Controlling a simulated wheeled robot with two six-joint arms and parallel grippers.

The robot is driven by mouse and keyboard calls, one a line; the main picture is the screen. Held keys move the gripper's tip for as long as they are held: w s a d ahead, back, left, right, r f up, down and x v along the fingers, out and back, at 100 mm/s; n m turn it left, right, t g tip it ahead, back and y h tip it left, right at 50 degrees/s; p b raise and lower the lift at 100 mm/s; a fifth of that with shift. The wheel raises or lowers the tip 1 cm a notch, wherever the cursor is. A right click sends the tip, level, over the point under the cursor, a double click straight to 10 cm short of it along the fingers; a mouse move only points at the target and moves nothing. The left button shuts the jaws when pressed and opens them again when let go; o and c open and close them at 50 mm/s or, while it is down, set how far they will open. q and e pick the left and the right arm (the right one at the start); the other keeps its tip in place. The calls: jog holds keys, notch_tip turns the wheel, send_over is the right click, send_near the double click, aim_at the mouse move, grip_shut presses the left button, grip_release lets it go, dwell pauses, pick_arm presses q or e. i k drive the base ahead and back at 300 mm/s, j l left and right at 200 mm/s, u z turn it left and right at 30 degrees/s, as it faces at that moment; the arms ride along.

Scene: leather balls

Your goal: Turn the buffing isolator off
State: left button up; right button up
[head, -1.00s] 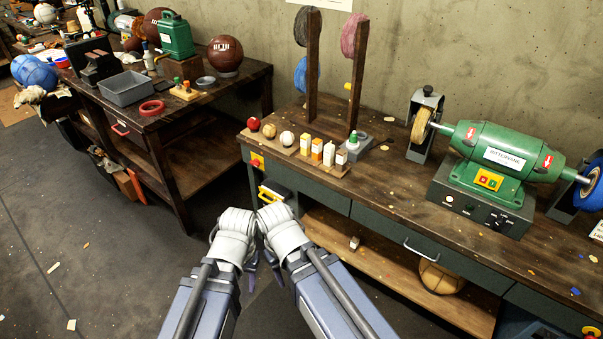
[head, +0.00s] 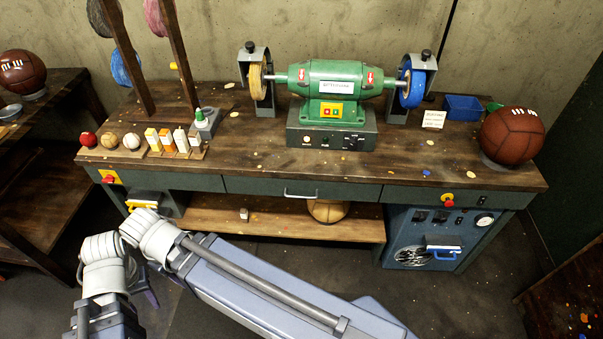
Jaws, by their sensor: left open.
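A red knob on a yellow plate (head: 109,178) sits at the left end of the bench front. A second red knob with a yellow plate (head: 447,201) sits on the right front panel. I cannot read which one is marked for buffing. The green buffing machine (head: 337,82) stands on the bench with a yellow and a blue wheel. My left gripper (head: 144,284) is low in front of the bench's left end, partly hidden by my wrists, open and apart from both knobs. My right gripper is hidden behind its own forearm.
The wooden bench top (head: 260,160) is mostly clear in front. A brown ball (head: 512,135) and a blue bin (head: 462,107) stand at its right. Small bottles and balls fill a board (head: 140,152) at left. A drawer handle (head: 300,194) and a blue-handled unit (head: 440,250) face me.

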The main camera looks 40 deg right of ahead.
aim_at(108, 178)
jog(key=i+j, duration=0.4)
jog(key=i, duration=0.15)
jog(key=i+j+u, duration=0.15)
jog(key=i+j, duration=0.3)
jog(key=i, duration=0.05)
